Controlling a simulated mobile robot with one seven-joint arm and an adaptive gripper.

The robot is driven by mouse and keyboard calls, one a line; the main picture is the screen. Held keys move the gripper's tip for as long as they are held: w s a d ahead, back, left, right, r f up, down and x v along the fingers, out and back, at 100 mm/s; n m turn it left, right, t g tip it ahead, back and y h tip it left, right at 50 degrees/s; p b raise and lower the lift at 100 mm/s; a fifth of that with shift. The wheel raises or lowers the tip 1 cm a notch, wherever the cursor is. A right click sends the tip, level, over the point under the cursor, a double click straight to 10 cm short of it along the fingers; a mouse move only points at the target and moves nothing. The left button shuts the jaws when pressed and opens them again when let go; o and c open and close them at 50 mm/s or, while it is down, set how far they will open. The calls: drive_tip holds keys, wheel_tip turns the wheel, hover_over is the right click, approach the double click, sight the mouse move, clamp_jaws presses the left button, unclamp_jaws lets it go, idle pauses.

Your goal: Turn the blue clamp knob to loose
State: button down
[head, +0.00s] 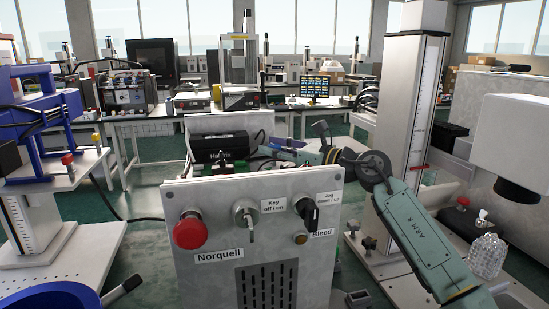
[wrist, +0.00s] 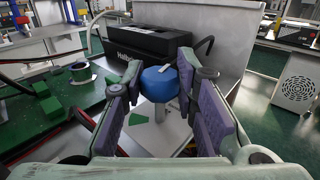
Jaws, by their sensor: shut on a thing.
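The blue clamp knob (wrist: 160,83) is a round blue cap in the middle of the wrist view. It stands upright between the purple-padded fingers of my gripper (wrist: 160,90). The fingers are closed on it from the left and right, and they hide its sides. A pale mark lies on top of the knob, and a grey stem shows below it. In the head view the area of my gripper (head: 290,152) is small and partly hidden behind the control panel, so the knob is not clear there.
A grey Norquell panel (head: 215,265) with a red button (head: 190,231), key switch (head: 245,216) and black jog knob (head: 309,213) stands in front. A black box (wrist: 145,50) sits just behind the knob. A tall column (head: 405,110) stands at right. Green blocks (wrist: 46,100) lie at left.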

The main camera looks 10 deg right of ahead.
drive_tip(key=c, duration=1.2)
unclamp_jaws()
drive_tip(key=shift+c, duration=0.2)
drive_tip(key=v, duration=1.2)
drive_tip(key=shift+r, duration=0.1)
